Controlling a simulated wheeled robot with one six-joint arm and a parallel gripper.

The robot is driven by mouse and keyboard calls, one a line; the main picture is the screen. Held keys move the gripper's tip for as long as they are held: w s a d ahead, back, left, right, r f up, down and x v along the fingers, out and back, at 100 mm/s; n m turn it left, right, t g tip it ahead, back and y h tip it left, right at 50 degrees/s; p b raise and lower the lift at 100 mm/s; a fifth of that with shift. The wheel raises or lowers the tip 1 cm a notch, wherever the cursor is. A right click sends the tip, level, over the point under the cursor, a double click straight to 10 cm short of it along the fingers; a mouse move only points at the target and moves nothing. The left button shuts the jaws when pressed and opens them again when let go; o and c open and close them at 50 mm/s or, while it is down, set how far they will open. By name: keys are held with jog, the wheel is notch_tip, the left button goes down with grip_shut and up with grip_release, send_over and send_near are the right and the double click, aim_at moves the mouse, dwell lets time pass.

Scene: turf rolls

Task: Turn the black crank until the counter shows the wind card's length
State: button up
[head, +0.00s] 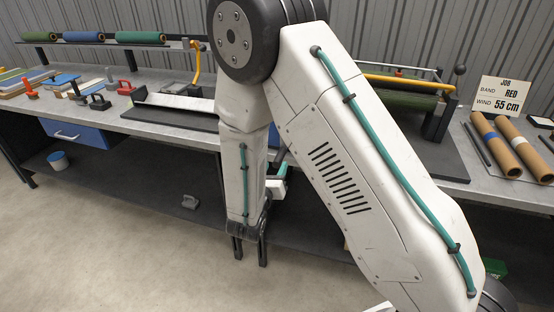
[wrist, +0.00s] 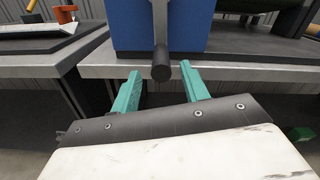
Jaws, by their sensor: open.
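In the wrist view my gripper (wrist: 161,88) is open, its two teal fingers apart and empty. The black crank's grip (wrist: 161,66) shows end-on just beyond and between the fingertips; I cannot tell if they touch it. A grey crank arm (wrist: 161,22) rises from it in front of a blue housing (wrist: 128,30). The wind card (head: 500,98) in the head view reads JOB, BAND RED, WIND 55 cm. A green turf roll (head: 408,101) sits on the winder at the right. My arm hides the crank there. The counter's reading shows in neither view.
The grey workbench (head: 180,131) runs across the head view. Stamps and flat strips lie at the left, under a rack (head: 102,44) of turf rolls. The floor in front is clear.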

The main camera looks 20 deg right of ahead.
aim_at(278, 159)
jog(key=x, duration=0.4)
jog(key=shift+w+d, duration=0.3)
grip_shut()
jog(key=shift+a, duration=0.1)
